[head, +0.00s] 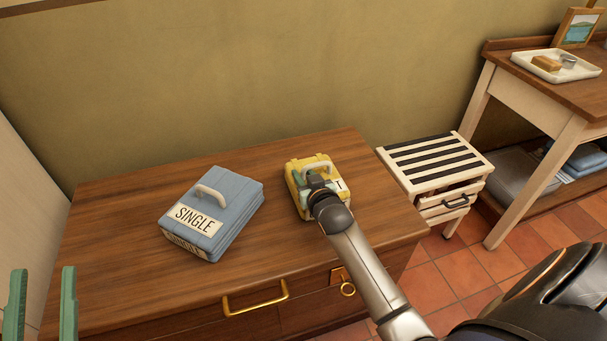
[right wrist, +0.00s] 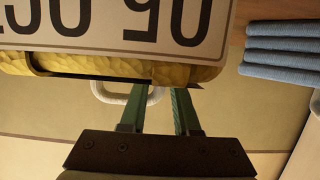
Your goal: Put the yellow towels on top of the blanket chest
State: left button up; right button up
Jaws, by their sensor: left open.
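The yellow towels (head: 296,176) are a bundle with a pale handle and a white label, over the right part of a brown wooden chest top (head: 130,272), apparently resting on it. This looks like the blanket chest. My right gripper (head: 318,180) is at the bundle's handle and partly hides the bundle. In the right wrist view, the yellow bundle (right wrist: 212,76) fills the upper left and its white handle (right wrist: 108,96) is beside and partly behind one finger. The right gripper's fingers (right wrist: 161,100) are apart. My left gripper (head: 42,270) is open and empty at the lower left.
A blue bundle labelled SINGLE (head: 225,205) sits left of the yellow towels. A white slatted stool (head: 440,165) stands right of the chest. A table (head: 520,85) with a white tray (head: 522,62) is further right, with folded cloth on its lower shelf. The chest's left top is clear.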

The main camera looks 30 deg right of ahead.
jog(key=shift+o, duration=1.1)
jog(key=shift+r, duration=0.1)
jog(key=shift+s+r, duration=0.1)
jog(key=shift+s, duration=0.05)
jog(key=p+v, duration=0.2)
jog(key=v, duration=0.3)
jog(key=shift+s+a, duration=0.1)
pick_arm(q)
notch_tip(320, 180, down, 19)
jog(key=w+a+n+g+y+p, duration=0.1)
jog(key=n+g+y, duration=0.3)
jog(key=g, duration=0.3)
jog(key=shift+n+y, duration=0.4)
jog(key=shift+y, duration=0.3)
pick_arm(e)
jog(key=s+a+r+n+y, duration=0.2)
jog(key=s+a+n+y, duration=0.4)
jog(key=s+a, duration=0.8)
jog(key=a+y, duration=0.1)
jog(key=a, duration=0.1)
jog(key=shift+s+a+r, duration=0.35)
jog(key=shift+a, duration=0.05)
pick_arm(q)
jog(key=shift+w+a+p, duration=0.1)
jog(key=shift+p, duration=0.2)
